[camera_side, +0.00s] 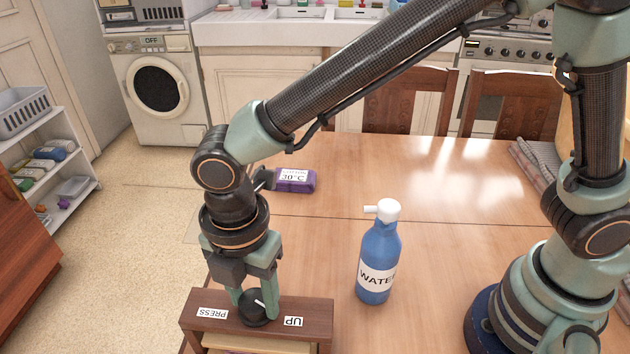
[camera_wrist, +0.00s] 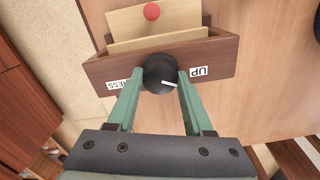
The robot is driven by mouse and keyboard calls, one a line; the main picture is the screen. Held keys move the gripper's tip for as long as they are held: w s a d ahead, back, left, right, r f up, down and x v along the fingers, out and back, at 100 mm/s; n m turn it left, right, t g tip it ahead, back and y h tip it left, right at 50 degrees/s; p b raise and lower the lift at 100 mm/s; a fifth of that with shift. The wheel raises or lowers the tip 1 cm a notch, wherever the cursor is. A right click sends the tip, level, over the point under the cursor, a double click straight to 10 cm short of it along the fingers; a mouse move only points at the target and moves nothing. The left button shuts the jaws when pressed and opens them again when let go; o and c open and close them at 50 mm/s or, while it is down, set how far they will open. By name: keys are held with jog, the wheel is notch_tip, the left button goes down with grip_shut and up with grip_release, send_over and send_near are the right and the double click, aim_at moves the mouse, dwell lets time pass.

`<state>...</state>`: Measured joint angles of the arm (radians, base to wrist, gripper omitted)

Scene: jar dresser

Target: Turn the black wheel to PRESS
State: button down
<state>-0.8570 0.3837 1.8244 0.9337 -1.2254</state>
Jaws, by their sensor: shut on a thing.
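The black wheel (camera_side: 254,313) sits on top of a wooden block (camera_side: 322,312) at the table's near edge. It also shows in the wrist view (camera_wrist: 158,76). A white line on the wheel points toward the side of the UP label (camera_side: 293,321). The PRESS label (camera_side: 212,313) is on the wheel's other side. My gripper (camera_side: 254,296) reaches straight down, with one green finger on each side of the wheel. In the wrist view my gripper (camera_wrist: 160,78) is shut on the wheel.
A blue WATER bottle (camera_side: 378,262) stands upright on the table, right of the block. A purple pack (camera_side: 295,181) marked 30°C lies farther back. Below the block in the wrist view are pale boards and a red knob (camera_wrist: 151,11).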

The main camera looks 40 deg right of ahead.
jog(key=m, duration=0.7)
jog(key=shift+r, duration=0.1)
jog(key=m, duration=0.6)
jog(key=shift+w+m, duration=0.1)
jog(key=shift+m, duration=0.2)
jog(key=m, duration=1.3)
jog(key=shift+m, duration=0.4)
jog(key=shift+c, duration=1.5)
grip_release()
